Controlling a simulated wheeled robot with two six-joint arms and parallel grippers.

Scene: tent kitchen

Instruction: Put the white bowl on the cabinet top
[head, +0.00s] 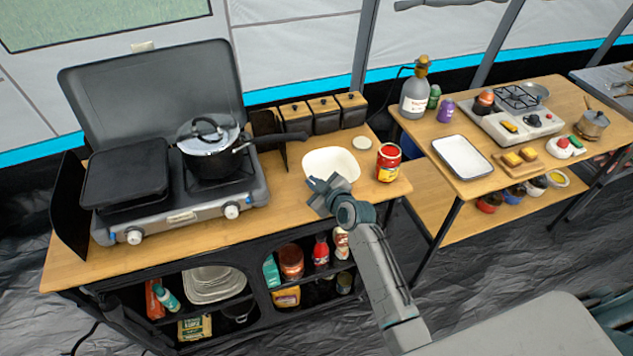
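The white bowl (331,161) stands on the wooden cabinet top (240,232), to the right of the stove and left of a red jar. My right gripper (322,190) is at the bowl's near edge and hides a small part of it. I cannot tell whether its fingers touch the bowl or whether they are open or shut. My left gripper is not in view.
The red jar (388,163) stands close to the bowl's right. A camping stove (180,210) with a pot (210,155) fills the left. Black containers (325,115) stand behind. A second table (462,185) with a white tray (462,157) is at right.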

